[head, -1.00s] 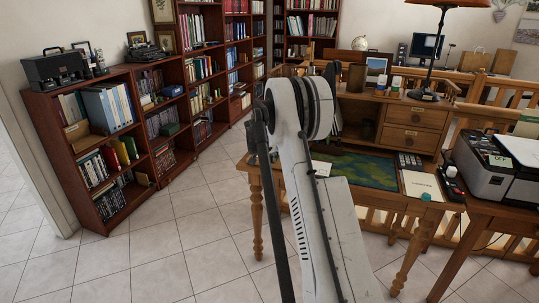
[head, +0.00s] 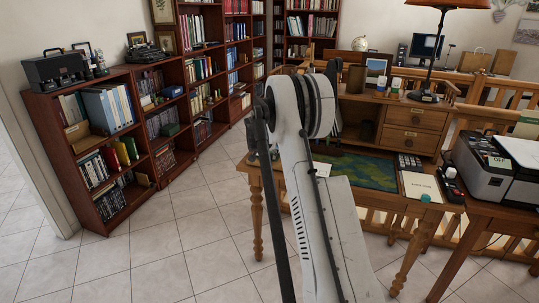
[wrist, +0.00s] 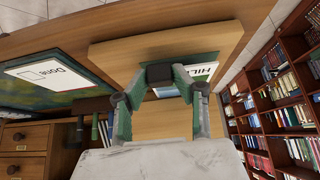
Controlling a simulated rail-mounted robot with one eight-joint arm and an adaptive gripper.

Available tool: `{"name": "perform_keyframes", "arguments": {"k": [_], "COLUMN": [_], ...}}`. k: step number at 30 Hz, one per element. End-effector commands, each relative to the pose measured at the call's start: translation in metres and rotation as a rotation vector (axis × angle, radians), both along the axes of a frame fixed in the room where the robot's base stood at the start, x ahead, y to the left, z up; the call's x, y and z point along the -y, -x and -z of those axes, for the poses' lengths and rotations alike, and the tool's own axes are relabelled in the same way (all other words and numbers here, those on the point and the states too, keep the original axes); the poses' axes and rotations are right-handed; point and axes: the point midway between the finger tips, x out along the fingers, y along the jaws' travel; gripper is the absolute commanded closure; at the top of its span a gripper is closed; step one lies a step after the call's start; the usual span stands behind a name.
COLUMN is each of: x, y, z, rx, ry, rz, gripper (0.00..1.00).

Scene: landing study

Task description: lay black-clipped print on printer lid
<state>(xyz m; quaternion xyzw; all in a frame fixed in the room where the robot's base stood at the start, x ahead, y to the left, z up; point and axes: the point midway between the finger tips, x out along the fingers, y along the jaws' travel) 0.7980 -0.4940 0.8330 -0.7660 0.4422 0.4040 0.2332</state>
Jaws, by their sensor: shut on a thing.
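In the wrist view my gripper (wrist: 160,76) is shut on a small black clip (wrist: 160,71). In the head view my arm hides the print and most of the gripper. The printer (head: 485,168) stands on the right-hand table, with its pale lid (head: 522,150) on top and a small "OFF" label there.
A card reading "Done" (wrist: 55,72) lies on the desk's green mat (wrist: 25,108). A cream sheet (head: 419,187) and dark small devices lie between mat and printer. A drawer unit (head: 410,128) with a lamp stands at the desk's back. Bookshelves (head: 110,215) line the left; floor is clear.

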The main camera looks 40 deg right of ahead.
Motion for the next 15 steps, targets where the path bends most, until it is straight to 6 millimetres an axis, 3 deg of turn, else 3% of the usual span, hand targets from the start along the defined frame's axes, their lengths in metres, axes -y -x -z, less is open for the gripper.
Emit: {"name": "perform_keyframes", "arguments": {"k": [15], "x": [0.000], "y": [0.000], "z": [-0.038], "rx": [0.000], "ry": [0.001], "rz": [-0.001], "gripper": [1.00]}}
